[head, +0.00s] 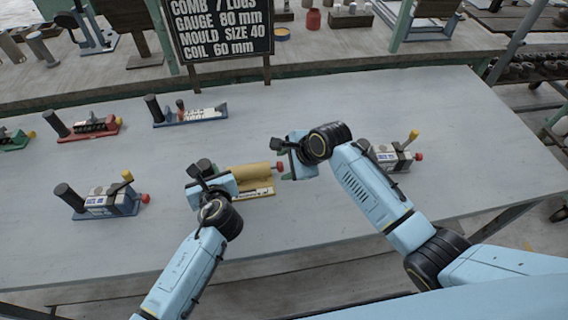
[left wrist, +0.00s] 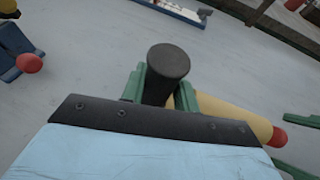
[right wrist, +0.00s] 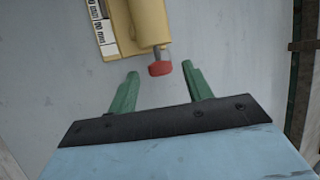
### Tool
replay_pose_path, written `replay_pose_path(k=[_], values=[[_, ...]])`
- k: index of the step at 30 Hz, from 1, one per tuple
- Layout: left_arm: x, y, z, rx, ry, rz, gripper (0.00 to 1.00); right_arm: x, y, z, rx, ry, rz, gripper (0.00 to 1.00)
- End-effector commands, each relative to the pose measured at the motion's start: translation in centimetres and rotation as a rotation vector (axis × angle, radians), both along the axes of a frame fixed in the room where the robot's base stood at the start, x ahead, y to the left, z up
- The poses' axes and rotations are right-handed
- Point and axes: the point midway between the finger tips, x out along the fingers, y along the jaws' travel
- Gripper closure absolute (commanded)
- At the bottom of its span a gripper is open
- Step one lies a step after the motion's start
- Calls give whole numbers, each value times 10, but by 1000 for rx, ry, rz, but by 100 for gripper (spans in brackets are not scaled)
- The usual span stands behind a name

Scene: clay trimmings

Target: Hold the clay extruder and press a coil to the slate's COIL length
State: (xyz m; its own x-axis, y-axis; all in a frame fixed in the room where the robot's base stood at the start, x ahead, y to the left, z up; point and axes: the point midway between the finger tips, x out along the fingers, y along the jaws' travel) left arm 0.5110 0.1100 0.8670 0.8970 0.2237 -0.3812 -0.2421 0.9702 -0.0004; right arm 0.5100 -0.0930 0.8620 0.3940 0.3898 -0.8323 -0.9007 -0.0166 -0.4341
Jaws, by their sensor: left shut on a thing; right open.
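The clay extruder (head: 250,176) is a yellow barrel on a yellow base with a pale scale strip and a red knob (head: 280,167) at its right end. My left gripper (head: 201,172) is shut on its dark upright handle (left wrist: 168,66). My right gripper (head: 284,162) is open by the red knob. In the right wrist view the knob (right wrist: 160,68) shows just beyond the gap between the fingertips, not gripped. The slate (head: 222,28) stands at the back and its bottom line reads COIL 60 mm. I cannot make out a clay coil.
A red tool (head: 90,128) and a blue-based tool (head: 190,114) stand further back.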

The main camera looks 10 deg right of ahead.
Motion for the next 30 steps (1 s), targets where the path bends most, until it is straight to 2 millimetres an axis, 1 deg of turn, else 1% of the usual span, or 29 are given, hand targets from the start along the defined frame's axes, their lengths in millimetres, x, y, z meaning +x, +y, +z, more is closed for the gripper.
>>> replay_pose_path(k=[1, 6, 14, 15, 26, 27, 30], values=[[-2, 1, -5, 1, 12, 2, 100, 2, 2, -4, 0, 0, -1, 50], [-2, 1, -5, 1, 12, 2, 100, 5, 5, -10, 1, -1, 0, 50], [-2, 1, -5, 1, 12, 2, 100, 5, 5, -10, 1, -1, 0, 50], [-2, 1, -5, 1, 12, 2, 100, 5, 5, -10, 1, -1, 0, 51], [-2, 1, -5, 1, 12, 2, 100, 5, 5, -11, 0, 0, 0, 98], [-2, 1, -5, 1, 12, 2, 100, 5, 5, -11, 0, 0, 0, 100], [-2, 1, -5, 1, 12, 2, 100, 5, 5, -11, 0, 0, 0, 100]])
